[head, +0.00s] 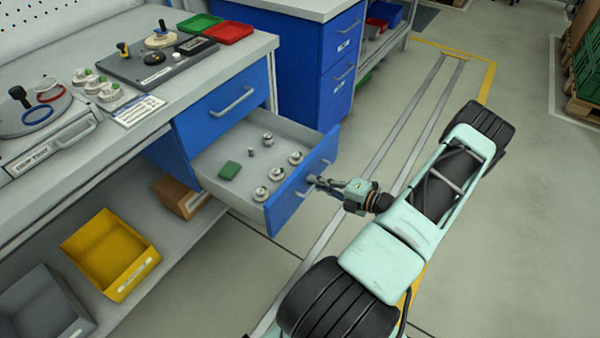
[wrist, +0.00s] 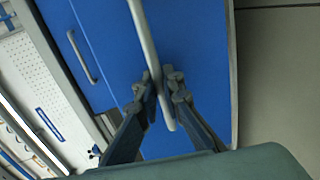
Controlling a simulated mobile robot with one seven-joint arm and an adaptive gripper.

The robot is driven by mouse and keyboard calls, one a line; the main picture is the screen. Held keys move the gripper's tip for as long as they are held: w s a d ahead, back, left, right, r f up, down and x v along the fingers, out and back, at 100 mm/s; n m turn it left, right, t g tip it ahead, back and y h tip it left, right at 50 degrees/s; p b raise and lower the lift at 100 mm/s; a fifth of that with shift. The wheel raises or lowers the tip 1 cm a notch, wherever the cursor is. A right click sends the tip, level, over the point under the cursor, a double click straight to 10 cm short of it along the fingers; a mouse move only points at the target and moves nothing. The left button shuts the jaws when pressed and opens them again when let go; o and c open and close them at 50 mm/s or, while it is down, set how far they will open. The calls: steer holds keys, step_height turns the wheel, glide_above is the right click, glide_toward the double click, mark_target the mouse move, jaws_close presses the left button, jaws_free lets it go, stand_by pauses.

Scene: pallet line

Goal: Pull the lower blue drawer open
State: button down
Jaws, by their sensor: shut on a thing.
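The lower blue drawer (head: 290,204) is pulled out from the workbench in the head view. Inside its grey tray lie several small metal parts and a green block (head: 230,170). My gripper (head: 314,182) is at the drawer's front, shut on its bar handle (head: 303,193). In the wrist view the fingers (wrist: 160,88) close around the grey handle (wrist: 148,40) in front of the blue drawer face (wrist: 190,60). The upper blue drawer (head: 222,108) above it is shut, with its own bar handle.
The workbench top (head: 190,92) carries fixtures, small parts and red and green trays. A yellow bin (head: 110,255) and a grey bin (head: 45,305) sit on the shelf below. Another blue drawer cabinet (head: 300,65) stands behind.

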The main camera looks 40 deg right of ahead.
steer(key=shift+f+v, duration=0.15)
steer(key=shift+v, duration=0.55)
steer(key=shift+f+v, duration=0.15)
steer(key=shift+v, duration=0.55)
steer(key=c, duration=2.3)
jaws_free()
steer(key=shift+c, duration=0.2)
steer(key=v, duration=1.2)
